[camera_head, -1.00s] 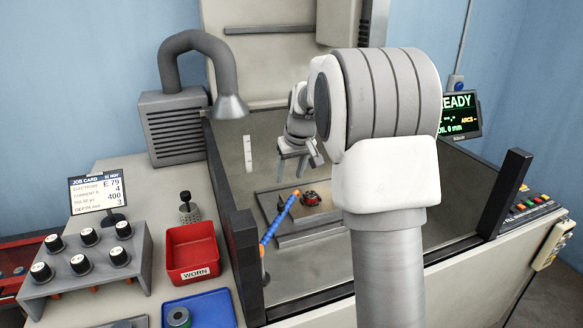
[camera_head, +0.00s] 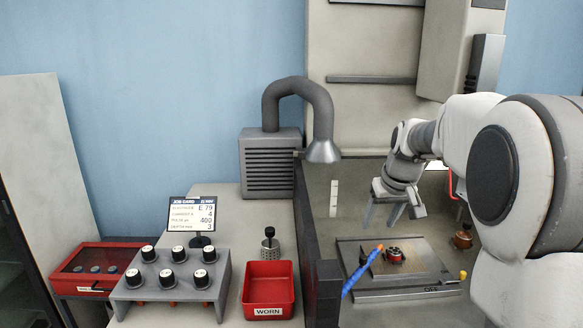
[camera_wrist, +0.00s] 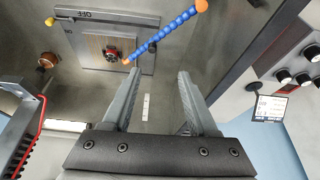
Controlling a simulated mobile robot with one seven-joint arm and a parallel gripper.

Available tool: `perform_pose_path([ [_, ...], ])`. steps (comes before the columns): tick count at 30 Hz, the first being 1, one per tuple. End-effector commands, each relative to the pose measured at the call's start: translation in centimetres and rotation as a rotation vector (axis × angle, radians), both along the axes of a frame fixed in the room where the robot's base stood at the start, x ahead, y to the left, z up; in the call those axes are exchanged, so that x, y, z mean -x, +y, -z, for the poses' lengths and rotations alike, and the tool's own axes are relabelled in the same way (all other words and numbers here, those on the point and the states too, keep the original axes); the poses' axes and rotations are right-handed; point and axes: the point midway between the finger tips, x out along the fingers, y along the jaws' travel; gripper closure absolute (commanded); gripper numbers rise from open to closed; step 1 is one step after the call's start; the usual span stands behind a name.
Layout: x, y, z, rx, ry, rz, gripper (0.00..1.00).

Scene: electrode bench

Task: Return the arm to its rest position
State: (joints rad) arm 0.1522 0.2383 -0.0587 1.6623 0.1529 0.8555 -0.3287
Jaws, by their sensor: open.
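My gripper (camera_head: 382,212) hangs over the left back part of the machine tank, in the head view, with its fingers pointing down. In the wrist view my gripper (camera_wrist: 160,85) shows two fingers well apart with nothing between them. My arm comes in from the right of the head view, bent, and covers the right part of the tank.
A blue jointed hose (camera_head: 362,270) with an orange tip crosses the work plate (camera_head: 420,250), which bears a red and black part (camera_head: 394,255). The tank's dark left wall (camera_head: 307,235) stands near my gripper. Left of it are the WORN bin (camera_head: 268,284) and electrode rack (camera_head: 172,290).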

Motion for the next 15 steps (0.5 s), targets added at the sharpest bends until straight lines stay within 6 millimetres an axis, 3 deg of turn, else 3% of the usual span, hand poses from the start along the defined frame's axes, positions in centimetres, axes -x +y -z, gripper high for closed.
perform_pose_path([
  [6,7.0,3.1,-3.3,-0.006,-0.023,0.006,0.41],
  [15,16.8,6.2,-4.5,-0.009,-0.049,0.019,0.41],
])
